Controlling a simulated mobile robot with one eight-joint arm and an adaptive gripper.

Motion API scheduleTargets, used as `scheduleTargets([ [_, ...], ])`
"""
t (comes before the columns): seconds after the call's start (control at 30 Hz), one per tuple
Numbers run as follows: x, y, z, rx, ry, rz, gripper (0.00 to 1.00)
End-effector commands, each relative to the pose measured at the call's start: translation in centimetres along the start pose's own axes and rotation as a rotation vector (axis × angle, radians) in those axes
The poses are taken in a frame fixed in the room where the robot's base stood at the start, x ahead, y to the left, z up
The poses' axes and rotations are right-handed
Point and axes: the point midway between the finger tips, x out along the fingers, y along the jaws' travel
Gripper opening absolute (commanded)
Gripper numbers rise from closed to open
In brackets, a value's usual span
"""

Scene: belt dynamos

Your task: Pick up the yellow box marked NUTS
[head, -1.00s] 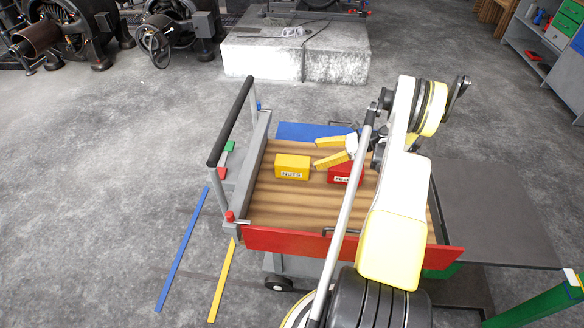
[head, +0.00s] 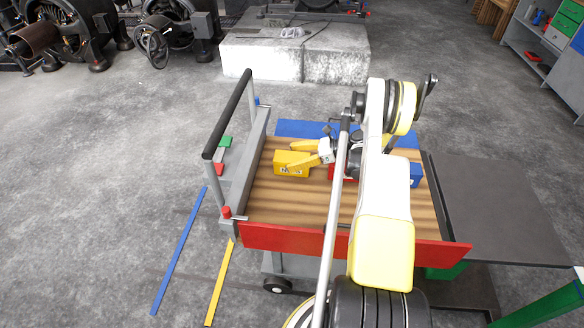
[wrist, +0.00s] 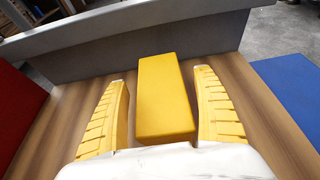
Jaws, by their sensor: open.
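The yellow NUTS box (head: 290,160) lies on the wooden bed of the cart (head: 290,205), near the cart's left end. In the wrist view the yellow box (wrist: 164,95) stands between the two yellow fingers of my gripper (wrist: 166,90), one on each side. A gap shows between the box and each finger. My gripper (head: 303,156) is open and holds nothing.
A red box (head: 341,173) sits just right of the gripper, partly hidden by my arm, and a blue box (head: 416,175) is farther right. The cart's grey end wall (wrist: 150,48) rises beyond the yellow box. A red side board (head: 300,240) edges the near side.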

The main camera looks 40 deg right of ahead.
Motion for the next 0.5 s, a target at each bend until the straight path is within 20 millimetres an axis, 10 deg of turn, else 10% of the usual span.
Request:
scheduleTargets([
  [0.17, -0.07, -0.02, 0.11, 0.000, 0.000, -0.001, 0.77],
  [0.37, -0.09, -0.02, 0.09, 0.000, 0.000, -0.001, 0.16],
  [0.5, -0.10, -0.02, 0.15, 0.000, -0.001, -0.001, 0.11],
])
